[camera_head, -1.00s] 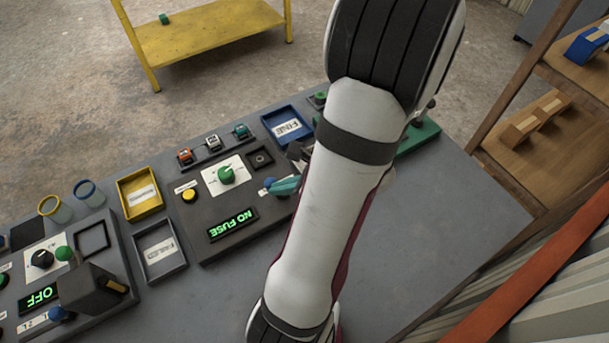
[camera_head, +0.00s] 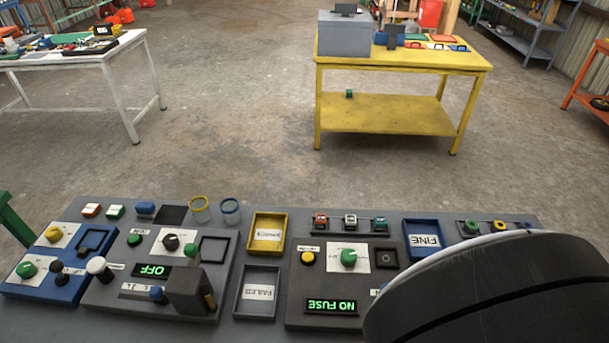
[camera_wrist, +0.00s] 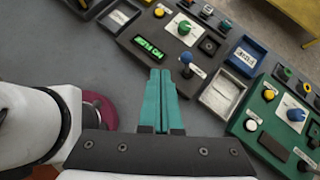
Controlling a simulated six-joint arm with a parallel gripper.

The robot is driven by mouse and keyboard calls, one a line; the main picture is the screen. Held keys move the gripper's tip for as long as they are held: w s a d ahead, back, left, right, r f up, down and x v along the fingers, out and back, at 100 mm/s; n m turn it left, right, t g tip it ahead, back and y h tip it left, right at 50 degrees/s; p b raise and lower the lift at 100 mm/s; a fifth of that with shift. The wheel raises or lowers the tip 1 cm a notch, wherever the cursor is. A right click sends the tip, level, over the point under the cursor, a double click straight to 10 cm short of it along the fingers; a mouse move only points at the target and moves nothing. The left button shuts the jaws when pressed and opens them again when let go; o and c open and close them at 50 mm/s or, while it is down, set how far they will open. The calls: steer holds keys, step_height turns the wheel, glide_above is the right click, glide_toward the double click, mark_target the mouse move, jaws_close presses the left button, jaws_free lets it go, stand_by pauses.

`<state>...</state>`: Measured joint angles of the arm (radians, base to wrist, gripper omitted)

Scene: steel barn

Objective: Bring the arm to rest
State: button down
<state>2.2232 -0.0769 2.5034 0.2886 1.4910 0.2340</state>
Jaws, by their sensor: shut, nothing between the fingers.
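My gripper (camera_wrist: 159,75) shows in the wrist view with its two teal fingers together and nothing between them. It hangs over the grey bench, near a dark panel (camera_wrist: 140,28) with a lit green display, and touches nothing that I can see. In the head view only a dark, rounded part of my arm fills the lower right corner. The gripper itself is out of that view.
A panel reading NO FUSE (camera_head: 296,318), an OFF panel (camera_head: 105,297), a yellow tray (camera_head: 252,246), a FAILED tray (camera_head: 239,308) and a blue FINE tray (camera_head: 408,251) stand on the bench. A yellow table (camera_head: 474,65) stands beyond open floor.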

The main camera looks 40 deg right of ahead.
steer(key=w+a+f+n+g+y, duration=0.2)
steer(key=w+a+n+g+y, duration=0.45)
steer(key=w+a+n, duration=0.75)
steer(key=s+a+r+n+g+h, duration=0.1)
steer(key=a+n, duration=0.3)
steer(key=n, duration=0.5)
steer(key=s+a+r+n+g+h, duration=0.1)
steer(key=s+a+n+h, duration=0.1)
steer(key=a+n, duration=0.3)
steer(key=shift+s+r+n, duration=0.35)
steer(key=shift+s+n, duration=0.15)
steer(key=shift+n, duration=1.8)
